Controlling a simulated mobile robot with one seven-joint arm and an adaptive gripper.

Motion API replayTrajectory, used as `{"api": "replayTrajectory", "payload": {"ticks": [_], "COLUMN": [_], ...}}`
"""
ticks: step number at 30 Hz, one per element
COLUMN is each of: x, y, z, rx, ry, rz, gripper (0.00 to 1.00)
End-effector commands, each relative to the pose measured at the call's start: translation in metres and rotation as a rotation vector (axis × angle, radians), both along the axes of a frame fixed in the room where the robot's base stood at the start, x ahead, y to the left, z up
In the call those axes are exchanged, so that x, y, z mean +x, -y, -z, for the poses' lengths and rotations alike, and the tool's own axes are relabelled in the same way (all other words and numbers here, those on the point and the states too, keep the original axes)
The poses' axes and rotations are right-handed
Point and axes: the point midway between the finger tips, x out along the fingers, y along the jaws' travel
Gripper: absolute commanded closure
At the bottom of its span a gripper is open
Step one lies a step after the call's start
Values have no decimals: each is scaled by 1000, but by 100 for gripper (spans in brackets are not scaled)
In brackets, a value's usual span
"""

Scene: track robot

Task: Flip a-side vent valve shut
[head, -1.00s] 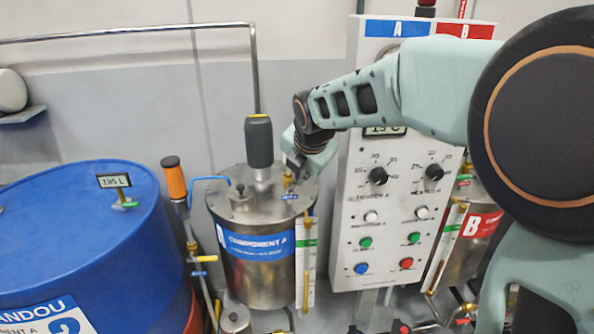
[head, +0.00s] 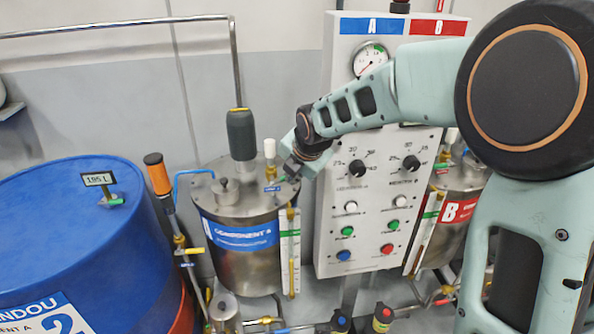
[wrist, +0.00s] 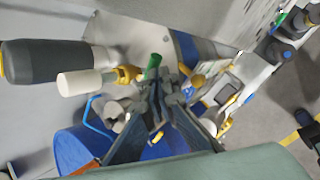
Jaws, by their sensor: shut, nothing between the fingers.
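The A-side vent valve (head: 270,170) stands on the lid of the steel Component A tank (head: 245,262). It is a brass fitting with a white cylinder on top and a small blue tag at its foot. In the wrist view the brass body (wrist: 127,74) lies sideways with the white cylinder (wrist: 79,83). A green piece (wrist: 153,66), possibly its lever, sticks out toward my fingers. My gripper (head: 290,168) is just right of the valve, over the lid's right side. In the wrist view my gripper (wrist: 160,98) is shut and empty, close to the green piece; contact cannot be told.
A dark grey motor (head: 241,134) stands left of the valve, with a blue hose (head: 190,172) beyond. The control panel (head: 330,215) is close on the right, partly behind my arm. A blue drum (head: 70,225) fills the left.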

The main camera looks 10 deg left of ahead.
Motion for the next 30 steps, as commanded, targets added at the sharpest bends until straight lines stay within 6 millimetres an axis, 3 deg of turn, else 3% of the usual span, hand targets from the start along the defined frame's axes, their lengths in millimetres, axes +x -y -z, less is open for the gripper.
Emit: {"api": "replayTrajectory", "payload": {"ticks": [30], "x": [-4], "y": [-15], "z": [5], "rx": [1], "ry": [0], "rz": [-1], "gripper": [100]}}
